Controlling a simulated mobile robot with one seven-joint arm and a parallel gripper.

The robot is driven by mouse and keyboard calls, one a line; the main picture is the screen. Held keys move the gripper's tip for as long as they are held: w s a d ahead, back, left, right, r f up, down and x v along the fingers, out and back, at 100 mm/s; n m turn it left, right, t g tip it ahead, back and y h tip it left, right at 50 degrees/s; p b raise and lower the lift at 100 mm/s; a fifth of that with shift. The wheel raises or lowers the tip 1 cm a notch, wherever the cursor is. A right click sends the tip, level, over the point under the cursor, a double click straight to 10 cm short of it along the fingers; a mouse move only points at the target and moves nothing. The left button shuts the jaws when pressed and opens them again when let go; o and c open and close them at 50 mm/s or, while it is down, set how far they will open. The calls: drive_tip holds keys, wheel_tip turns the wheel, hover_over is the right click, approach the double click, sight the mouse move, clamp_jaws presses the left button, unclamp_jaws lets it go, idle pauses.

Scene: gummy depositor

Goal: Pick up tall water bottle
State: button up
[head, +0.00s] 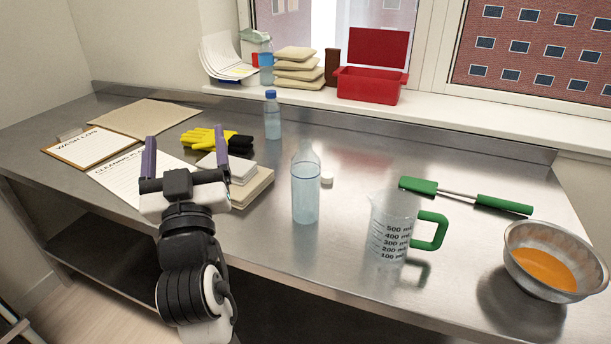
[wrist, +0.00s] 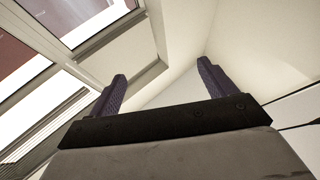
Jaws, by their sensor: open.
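The tall water bottle (head: 305,190) stands upright on the steel counter near its front edge, in the middle of the head view. It is clear, with bluish water, and its cap appears to be off. A smaller bottle with a blue cap (head: 272,118) stands farther back on the counter. My gripper (head: 185,150) is left of the tall bottle, apart from it, with its two purple fingers spread and nothing between them. In the wrist view the open fingers (wrist: 160,88) point up towards the wall, ceiling and window; no bottle shows there.
A measuring jug with a green handle (head: 390,228) stands right of the tall bottle. A small white cap (head: 327,178) lies beside it. Stacked pads (head: 250,188), yellow gloves (head: 203,138) and papers lie around my gripper. A metal bowl (head: 590,287) and green-handled tool (head: 505,204) are at right.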

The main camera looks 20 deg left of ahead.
drive_tip(key=w+d+f+m+g+h+p, duration=0.1)
drive_tip(key=w+d+f+m+h+p, duration=0.1)
drive_tip(key=w+d+f+m+h, duration=0.35)
drive_tip(key=m+g+h+p, duration=0.15)
drive_tip(key=g+h, duration=0.25)
drive_tip(key=h, duration=0.4)
approach(299, 193)
drive_tip(key=shift+m, duration=0.4)
drive_tip(key=p+x, duration=0.1)
drive_tip(key=x, duration=0.6)
drive_tip(key=shift+w, duration=0.25)
drive_tip(key=shift+f+p+x, duration=0.1)
drive_tip(key=shift+p+x, duration=0.45)
drive_tip(key=shift+x, duration=0.95)
drive_tip(key=shift+f+p+x, duration=0.15)
drive_tip(key=shift+p+x, duration=0.4)
drive_tip(key=shift+x, duration=0.95)
drive_tip(key=shift+s+d, duration=0.1)
drive_tip(key=shift+c, duration=0.2)
drive_tip(key=shift+r, duration=0.1)
drive_tip(key=c, duration=1.3)
drive_tip(key=shift+r, duration=0.1)
wheel_tip(299, 193, up, 20)
drive_tip(key=shift+f+b, duration=0.1)
drive_tip(key=shift+b, duration=0.9)
